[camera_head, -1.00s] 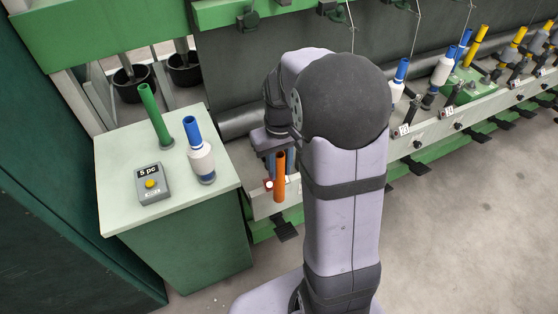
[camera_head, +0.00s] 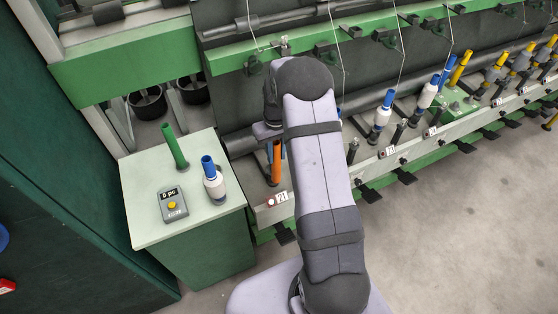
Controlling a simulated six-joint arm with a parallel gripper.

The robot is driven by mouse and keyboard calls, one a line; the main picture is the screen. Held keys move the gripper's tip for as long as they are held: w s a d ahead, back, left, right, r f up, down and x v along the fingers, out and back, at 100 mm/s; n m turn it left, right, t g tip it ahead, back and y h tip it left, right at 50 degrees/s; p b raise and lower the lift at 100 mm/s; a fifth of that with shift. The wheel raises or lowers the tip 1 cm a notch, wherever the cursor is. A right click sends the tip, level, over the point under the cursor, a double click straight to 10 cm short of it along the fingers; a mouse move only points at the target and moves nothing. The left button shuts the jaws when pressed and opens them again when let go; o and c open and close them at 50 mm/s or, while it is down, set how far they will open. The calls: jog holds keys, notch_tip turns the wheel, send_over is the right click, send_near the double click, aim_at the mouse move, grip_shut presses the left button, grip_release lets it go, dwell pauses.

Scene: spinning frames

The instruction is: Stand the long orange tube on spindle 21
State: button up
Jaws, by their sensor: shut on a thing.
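The long orange tube (camera_head: 277,164) is upright at the near left end of the machine's spindle rail, behind the plate marked 21 (camera_head: 281,197). My gripper (camera_head: 270,143) is shut on the tube's upper part and partly hidden by my arm. The tube's lower end meets a dark spot at the rail. I cannot tell whether it is around spindle 21 or just above it, as the spindle itself does not show.
A pale-topped cabinet (camera_head: 143,222) at left bears a green tube (camera_head: 174,146), a blue tube with white yarn (camera_head: 213,182) and a counter box (camera_head: 172,204). Dark bare spindles (camera_head: 352,151) and wound blue tubes (camera_head: 381,116) stand along the rail to the right. Thin threads hang above.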

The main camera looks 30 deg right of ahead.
jog(key=w+d+r, duration=0.2)
jog(key=w+r, duration=0.1)
jog(key=w, duration=0.5)
jog(key=shift+f, duration=0.3)
notch_tip(320, 180, down, 6)
jog(key=b, duration=0.4)
jog(key=shift+f, duration=0.15)
dwell(0.6)
jog(key=shift+s+f+b, duration=0.1)
jog(key=shift+f+b, duration=0.25)
jog(key=shift+b, duration=0.1)
dwell(0.6)
jog(key=o, duration=1.1)
